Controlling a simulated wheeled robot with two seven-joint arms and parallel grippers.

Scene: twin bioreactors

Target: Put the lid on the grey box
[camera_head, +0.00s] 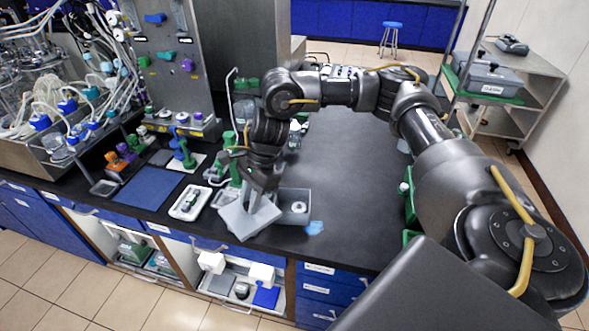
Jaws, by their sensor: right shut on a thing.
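My right gripper (257,192) points down near the front edge of the black bench and is shut on a light grey flat lid (240,223). The lid is held at an angle, and its near corner reaches toward the bench's front edge. The grey box (295,219) stands just right of the lid, open at the top, with a small round pale thing inside. The lid is beside the box and may overlap its left edge in the picture; I cannot tell whether they touch. My left gripper is not in view.
A small blue piece (314,228) lies right of the box. A white tray (190,203) with small parts and a blue mat (149,188) lie to the left. Green clamps and bottles stand behind the gripper. The bench (345,180) right of the box is largely clear.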

